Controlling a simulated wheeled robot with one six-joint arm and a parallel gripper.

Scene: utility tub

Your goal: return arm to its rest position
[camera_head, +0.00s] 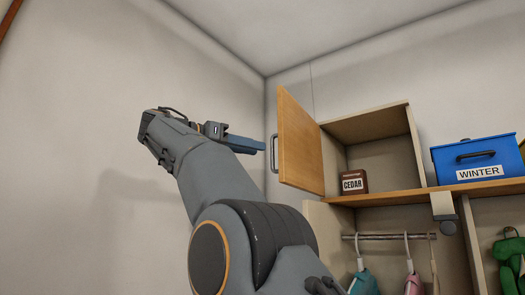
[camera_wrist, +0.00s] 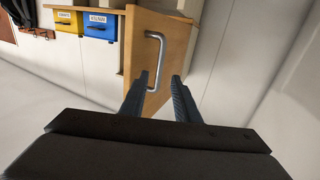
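My gripper (camera_head: 262,146) is raised at the left of the open wooden cabinet door (camera_head: 300,145). Its tips point at the door's metal handle (camera_head: 274,154), with a narrow gap showing between them. In the wrist view my gripper (camera_wrist: 160,76) has its two fingers apart and nothing held. The handle (camera_wrist: 160,60) shows just ahead, its lower end appearing between the fingers. The door (camera_wrist: 172,45) fills the middle behind it. The fingers' exact distance from the handle is hard to tell.
Behind the door is an open cubby with a brown CEDAR box (camera_head: 353,181). A blue WINTER bin (camera_head: 478,160) stands on the shelf (camera_head: 430,194) at right. Clothes hang on a rail (camera_head: 385,237) below. A yellow bin (camera_wrist: 68,20) also shows. The left wall side is clear.

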